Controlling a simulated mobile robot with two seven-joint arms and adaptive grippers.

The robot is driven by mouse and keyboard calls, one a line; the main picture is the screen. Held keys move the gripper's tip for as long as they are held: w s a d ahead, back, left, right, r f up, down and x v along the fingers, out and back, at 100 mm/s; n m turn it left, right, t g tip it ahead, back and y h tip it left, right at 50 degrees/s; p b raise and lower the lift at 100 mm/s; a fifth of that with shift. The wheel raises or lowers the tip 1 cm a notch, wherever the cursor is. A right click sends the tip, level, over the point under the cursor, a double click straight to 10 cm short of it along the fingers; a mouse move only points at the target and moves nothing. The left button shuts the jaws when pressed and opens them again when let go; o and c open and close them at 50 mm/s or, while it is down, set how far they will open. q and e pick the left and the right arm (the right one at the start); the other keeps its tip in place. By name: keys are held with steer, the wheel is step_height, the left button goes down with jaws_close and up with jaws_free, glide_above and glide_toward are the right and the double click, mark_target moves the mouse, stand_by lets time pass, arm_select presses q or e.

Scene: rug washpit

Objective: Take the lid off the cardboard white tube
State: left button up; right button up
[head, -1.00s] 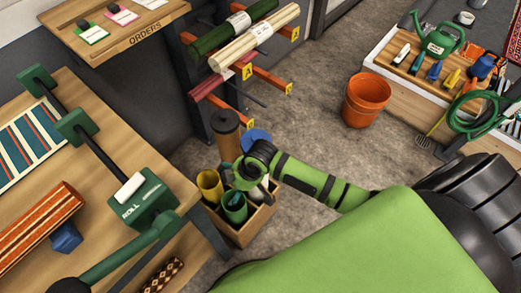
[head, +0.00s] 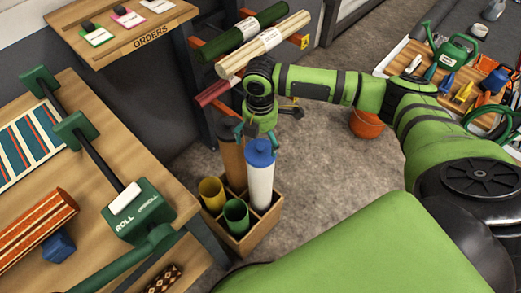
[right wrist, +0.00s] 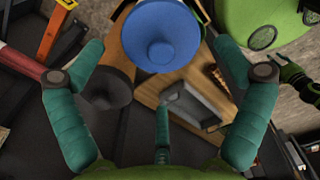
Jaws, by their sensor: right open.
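The white tube (head: 260,188) stands upright in a wooden crate (head: 243,247) on the floor. Its blue lid (head: 260,152) is on its top end; the lid also shows in the right wrist view (right wrist: 160,32). My right gripper (head: 256,130) is just above the lid in the head view. In the right wrist view my right gripper (right wrist: 160,68) has its teal fingers spread wide and empty, with the lid at the upper middle beyond them. I cannot tell the exact gap to the lid. My left gripper is not in view.
A brown tube (head: 232,163) stands close to the white tube. Yellow (head: 211,192) and green (head: 236,213) tubes share the crate. A rack with rolled rugs (head: 264,42) is behind my right arm. The workbench (head: 90,220) is at left. Floor right of the crate is clear.

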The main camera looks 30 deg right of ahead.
mark_target(261, 146)
step_height(261, 146, down, 5)
steer(key=shift+f, duration=0.15)
steer(key=c, duration=0.6)
